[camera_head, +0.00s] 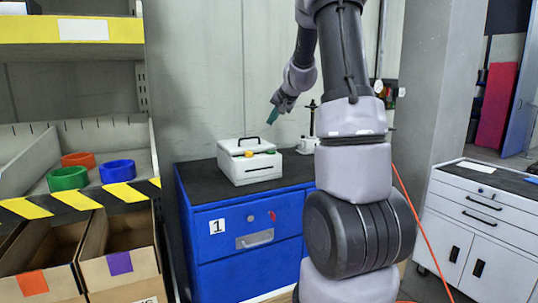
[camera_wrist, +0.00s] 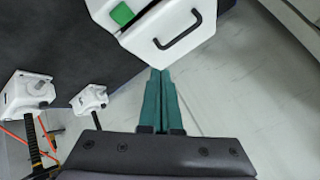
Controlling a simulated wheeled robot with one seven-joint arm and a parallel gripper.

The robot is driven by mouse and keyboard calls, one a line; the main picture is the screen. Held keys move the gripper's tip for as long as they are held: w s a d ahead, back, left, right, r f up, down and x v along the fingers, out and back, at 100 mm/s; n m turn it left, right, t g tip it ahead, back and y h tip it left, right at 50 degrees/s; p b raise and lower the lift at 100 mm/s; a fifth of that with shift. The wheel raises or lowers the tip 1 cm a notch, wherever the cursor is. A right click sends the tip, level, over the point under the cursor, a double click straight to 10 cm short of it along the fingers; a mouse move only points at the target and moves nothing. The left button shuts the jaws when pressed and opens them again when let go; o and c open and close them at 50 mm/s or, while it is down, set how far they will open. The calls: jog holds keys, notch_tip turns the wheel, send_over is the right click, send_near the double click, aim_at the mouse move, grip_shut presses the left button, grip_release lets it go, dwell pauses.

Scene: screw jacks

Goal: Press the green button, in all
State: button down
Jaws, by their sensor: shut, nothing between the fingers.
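A white box (camera_head: 252,168) with a black handle stands on the dark top of a blue cabinet. In the wrist view the white box (camera_wrist: 170,28) shows at the top, with a green button (camera_wrist: 122,14) on one face, left of the handle (camera_wrist: 178,32). In the head view a small orange-yellow spot shows on the box; the green button is not clear there. My gripper (camera_head: 274,115) is above and slightly right of the box, apart from it. In the wrist view its teal fingers (camera_wrist: 158,72) are shut together and empty, their tips near the box's lower edge in the picture.
Two white screw jacks (camera_wrist: 27,92) (camera_wrist: 90,98) stand left in the wrist view. The blue cabinet (camera_head: 245,262) is beside a shelf with green (camera_head: 68,178), orange (camera_head: 78,160) and blue (camera_head: 118,171) rings. A grey wall (camera_head: 220,70) is behind. A white cabinet (camera_head: 485,225) stands right.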

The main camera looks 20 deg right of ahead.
aim_at(272, 152)
jog(key=shift+f, duration=0.1)
jog(key=shift+f, duration=4.3)
jog(key=shift+f, duration=0.1)
jog(key=shift+f, duration=0.3)
jog(key=shift+f, duration=0.45)
jog(key=shift+r, duration=0.9)
jog(key=shift+r, duration=2.5)
